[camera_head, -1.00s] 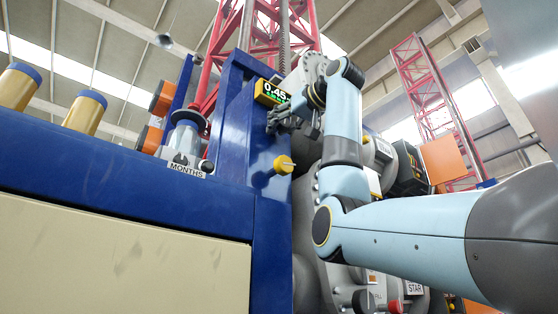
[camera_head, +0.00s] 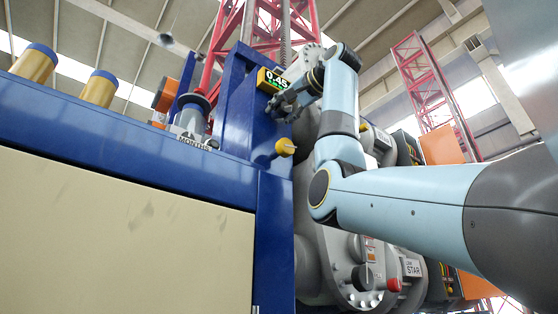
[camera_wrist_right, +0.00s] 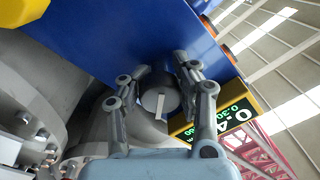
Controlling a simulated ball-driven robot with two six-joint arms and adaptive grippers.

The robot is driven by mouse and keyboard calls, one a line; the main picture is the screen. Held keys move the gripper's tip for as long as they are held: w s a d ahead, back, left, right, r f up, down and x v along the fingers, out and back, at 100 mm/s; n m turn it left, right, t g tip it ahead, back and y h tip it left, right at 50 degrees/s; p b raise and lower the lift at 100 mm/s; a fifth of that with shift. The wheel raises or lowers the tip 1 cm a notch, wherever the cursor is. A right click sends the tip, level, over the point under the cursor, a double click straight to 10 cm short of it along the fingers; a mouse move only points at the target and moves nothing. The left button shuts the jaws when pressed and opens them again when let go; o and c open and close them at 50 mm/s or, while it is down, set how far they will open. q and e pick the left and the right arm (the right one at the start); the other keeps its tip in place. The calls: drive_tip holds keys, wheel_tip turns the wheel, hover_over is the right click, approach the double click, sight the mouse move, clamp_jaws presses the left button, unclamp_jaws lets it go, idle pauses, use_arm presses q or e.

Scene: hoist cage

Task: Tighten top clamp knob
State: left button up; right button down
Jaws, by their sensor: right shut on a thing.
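A round dark-grey knob with a pale pointer bar (camera_wrist_right: 160,101) sits on the blue post in the right wrist view. My right gripper (camera_wrist_right: 163,84) is shut on it, one finger on each side. The gripper hides the knob there. The display also shows beside the right finger in the wrist view (camera_wrist_right: 226,122). My left gripper is not in view.
A yellow knob (camera_head: 285,147) is on the post below the gripper. A blue frame with a beige panel (camera_head: 120,215) fills the left. Grey round machinery (camera_head: 345,265) stands close behind my right arm. A red lattice mast (camera_head: 240,25) rises behind.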

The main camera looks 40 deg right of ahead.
drive_tip(key=m, duration=0.1)
drive_tip(key=m+b, duration=0.1)
drive_tip(key=m, duration=0.1)
drive_tip(key=shift+f+m, duration=0.25)
drive_tip(key=shift+m, duration=0.05)
drive_tip(key=shift+r+m+b, duration=0.1)
drive_tip(key=shift+m+b, duration=0.8)
drive_tip(key=shift+m, duration=0.9)
drive_tip(key=c, duration=1.4)
unclamp_jaws()
drive_tip(key=o, duration=0.5)
drive_tip(key=shift+s+d+r, duration=0.1)
drive_tip(key=shift+s+r, duration=0.1)
drive_tip(key=shift+s, duration=0.25)
drive_tip(key=shift+o, duration=0.2)
drive_tip(key=shift+w, duration=0.1)
drive_tip(key=shift+w, duration=0.1)
